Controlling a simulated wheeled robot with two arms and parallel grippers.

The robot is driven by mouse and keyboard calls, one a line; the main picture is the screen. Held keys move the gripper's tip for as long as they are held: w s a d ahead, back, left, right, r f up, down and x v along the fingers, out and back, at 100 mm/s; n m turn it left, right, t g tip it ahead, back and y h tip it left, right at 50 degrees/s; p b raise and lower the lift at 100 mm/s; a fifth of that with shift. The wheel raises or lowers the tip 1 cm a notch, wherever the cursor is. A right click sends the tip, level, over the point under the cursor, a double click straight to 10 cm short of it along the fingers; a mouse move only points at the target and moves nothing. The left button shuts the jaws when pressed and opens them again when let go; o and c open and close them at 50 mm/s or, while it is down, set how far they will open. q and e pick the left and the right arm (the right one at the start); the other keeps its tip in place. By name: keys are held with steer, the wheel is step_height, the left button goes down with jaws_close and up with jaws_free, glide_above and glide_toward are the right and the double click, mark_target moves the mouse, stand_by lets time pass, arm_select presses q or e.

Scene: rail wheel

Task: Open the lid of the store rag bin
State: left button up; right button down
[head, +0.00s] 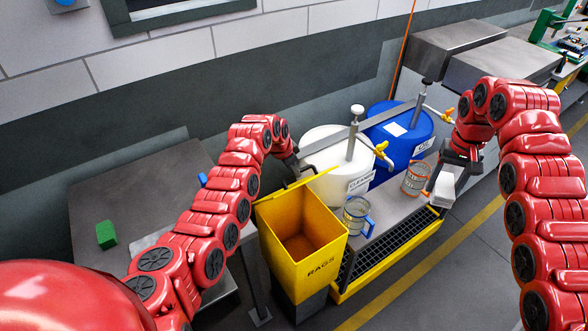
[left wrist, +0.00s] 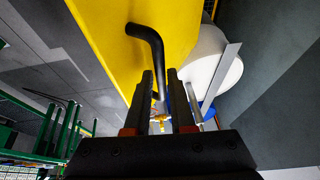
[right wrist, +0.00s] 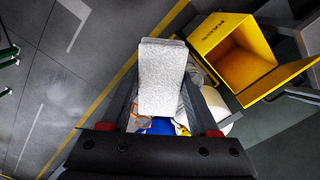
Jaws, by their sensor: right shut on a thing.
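The yellow rag bin (head: 322,264), marked RAGS, stands open-topped in the middle of the head view, its inside visible. Its yellow lid (head: 297,187) is raised at the back of the opening; it also shows in the right wrist view (right wrist: 282,82). The lid's bent black handle (left wrist: 147,38) fills the upper middle of the left wrist view. My left gripper (left wrist: 160,75) is behind the lid at the handle, its fingers apart with the handle's lower end between or just beyond them; contact is unclear. My right gripper (right wrist: 158,95) is shut on a white speckled pad (right wrist: 162,70), right of the bin.
A white cleaner drum (head: 325,145) and blue drum (head: 405,140) with yellow taps stand behind the bin. Two mugs, one blue-handled (head: 356,217) and one reddish (head: 414,180), stand on the bench beside a black grate (head: 385,250). A grey table (head: 140,190) with a green block (head: 106,235) lies left.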

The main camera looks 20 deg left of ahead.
arm_select(q)
jaws_close()
stand_by(1.1)
